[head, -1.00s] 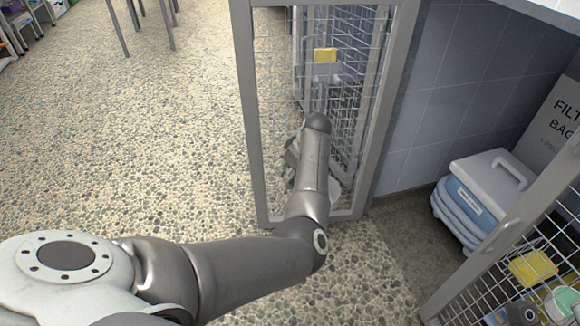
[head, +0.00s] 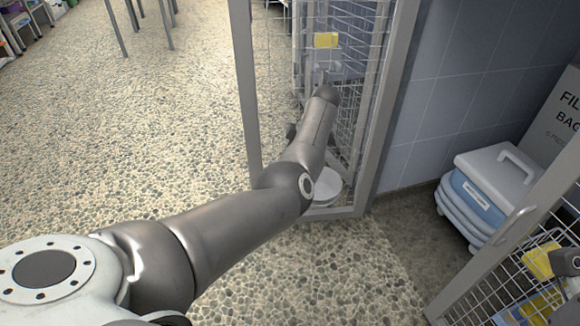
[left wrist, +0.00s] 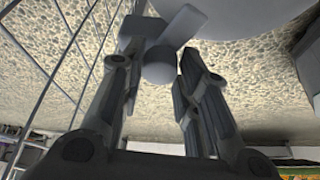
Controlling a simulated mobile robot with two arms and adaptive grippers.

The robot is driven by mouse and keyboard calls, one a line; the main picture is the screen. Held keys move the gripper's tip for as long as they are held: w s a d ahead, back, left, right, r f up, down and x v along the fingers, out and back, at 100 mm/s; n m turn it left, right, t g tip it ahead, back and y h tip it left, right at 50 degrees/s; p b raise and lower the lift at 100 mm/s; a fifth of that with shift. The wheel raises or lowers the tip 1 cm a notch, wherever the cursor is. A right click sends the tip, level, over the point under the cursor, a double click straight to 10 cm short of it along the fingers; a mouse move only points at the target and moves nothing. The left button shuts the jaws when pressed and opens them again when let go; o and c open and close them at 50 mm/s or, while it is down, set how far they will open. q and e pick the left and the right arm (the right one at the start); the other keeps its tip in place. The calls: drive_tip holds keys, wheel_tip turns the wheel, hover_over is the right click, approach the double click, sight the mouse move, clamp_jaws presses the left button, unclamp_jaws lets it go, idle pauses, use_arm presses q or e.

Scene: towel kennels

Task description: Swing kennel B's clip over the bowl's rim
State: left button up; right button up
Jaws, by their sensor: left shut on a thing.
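In the left wrist view my left gripper (left wrist: 160,85) is shut on the clip (left wrist: 183,24), with its round grey knob between the fingers. The clip's flat grey bar points up and right, towards the underside of the pale bowl (left wrist: 255,15); I cannot tell whether it touches the rim. In the head view the white bowl (head: 325,187) is low at the mesh kennel door, partly behind my left forearm. That arm hides the clip and most of the gripper. A dark part at the right edge, perhaps my right gripper (head: 566,262), is too unclear to read.
The framed mesh door (head: 378,120) carries a yellow tag (head: 326,40), its lettering unreadable. A second mesh door (head: 490,245) with a yellow tag (head: 537,263) stands lower right. A blue-and-white lidded box (head: 485,195) sits by the tiled wall.

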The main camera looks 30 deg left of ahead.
use_arm(q)
drive_tip(key=shift+w+d, duration=0.1)
idle(0.5)
drive_tip(key=o, duration=0.7)
drive_tip(key=shift+o, duration=1.3)
drive_tip(key=shift+f, duration=0.15)
